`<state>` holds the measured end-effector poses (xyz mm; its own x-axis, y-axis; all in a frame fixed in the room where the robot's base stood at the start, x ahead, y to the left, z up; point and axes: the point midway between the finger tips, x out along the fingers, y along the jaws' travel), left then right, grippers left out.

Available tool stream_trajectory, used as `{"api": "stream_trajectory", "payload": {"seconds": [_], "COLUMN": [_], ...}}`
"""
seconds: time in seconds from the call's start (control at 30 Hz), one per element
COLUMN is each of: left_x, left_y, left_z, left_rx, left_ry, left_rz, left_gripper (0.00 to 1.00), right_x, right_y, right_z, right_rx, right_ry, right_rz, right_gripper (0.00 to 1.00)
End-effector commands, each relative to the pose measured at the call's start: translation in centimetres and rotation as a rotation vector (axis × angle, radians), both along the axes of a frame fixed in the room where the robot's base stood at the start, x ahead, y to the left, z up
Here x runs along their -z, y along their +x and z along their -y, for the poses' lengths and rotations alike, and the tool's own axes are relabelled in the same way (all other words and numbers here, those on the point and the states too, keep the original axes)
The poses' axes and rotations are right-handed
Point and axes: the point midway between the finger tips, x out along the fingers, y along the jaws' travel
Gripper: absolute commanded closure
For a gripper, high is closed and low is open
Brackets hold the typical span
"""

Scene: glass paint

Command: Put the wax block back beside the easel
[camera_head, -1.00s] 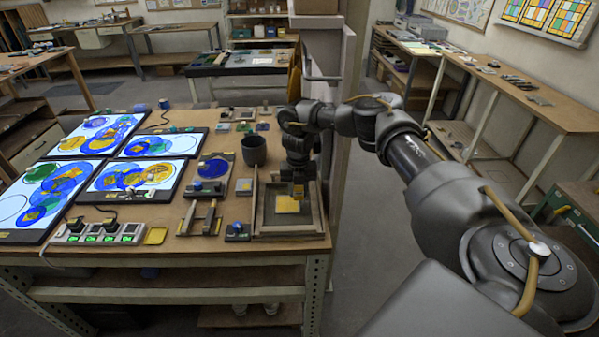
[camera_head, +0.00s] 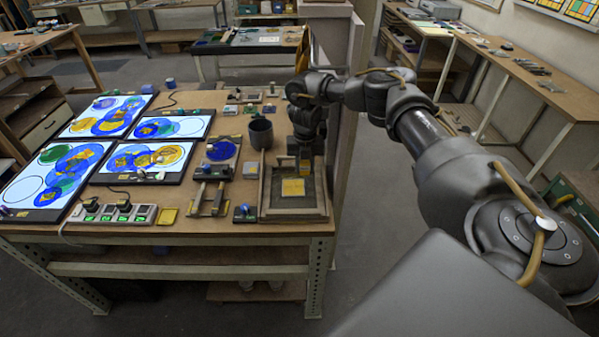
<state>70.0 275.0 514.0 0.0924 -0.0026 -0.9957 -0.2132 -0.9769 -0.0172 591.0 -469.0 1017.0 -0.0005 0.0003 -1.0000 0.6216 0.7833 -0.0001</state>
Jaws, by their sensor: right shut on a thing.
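My right gripper (camera_head: 304,168) points down over the back right part of a shallow wooden-framed tray (camera_head: 292,214). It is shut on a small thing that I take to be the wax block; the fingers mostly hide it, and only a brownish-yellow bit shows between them. A flat yellow square with dark cross lines (camera_head: 293,187) lies in the tray, just in front of the fingertips. I cannot tell for sure which thing is the easel; the framed tray may be it. My left gripper is not in view.
Lit panels with coloured glass (camera_head: 140,160) fill the table's left. A tall wooden panel (camera_head: 345,130) rises close on the right.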

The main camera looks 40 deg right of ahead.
Motion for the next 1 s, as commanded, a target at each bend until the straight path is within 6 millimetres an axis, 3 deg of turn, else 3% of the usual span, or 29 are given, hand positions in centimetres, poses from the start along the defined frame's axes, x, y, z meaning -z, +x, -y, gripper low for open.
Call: {"api": "stream_trajectory", "payload": {"seconds": [0.13, 0.27, 0.4, 0.57, 0.8, 1.0], "left_x": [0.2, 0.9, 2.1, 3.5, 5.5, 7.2], "left_y": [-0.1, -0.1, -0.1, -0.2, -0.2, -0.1], "left_z": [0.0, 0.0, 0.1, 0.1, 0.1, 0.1], "left_rx": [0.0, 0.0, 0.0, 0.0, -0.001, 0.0], "left_ry": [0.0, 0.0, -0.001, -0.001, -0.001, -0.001], "left_rz": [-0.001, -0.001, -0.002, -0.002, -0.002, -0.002], "left_gripper": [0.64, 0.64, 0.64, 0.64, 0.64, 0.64], "right_x": [0.0, -0.2, -0.8, -1.6, -2.5, -2.8], "right_y": [0.1, 0.4, 0.1, -1.6, -6.2, -11.3], "right_z": [-0.6, -3.2, -7.9, -13.6, -20.1, -23.5], "right_rx": [-0.044, -0.258, -0.683, -1.256, -2.107, -2.805], "right_ry": [0.0, 0.001, 0.0, -0.002, -0.002, -0.002], "right_rz": [0.001, 0.002, 0.004, 0.002, 0.0, -0.001], "right_gripper": [0.91, 0.91, 0.91, 0.91, 0.91, 0.91]}}
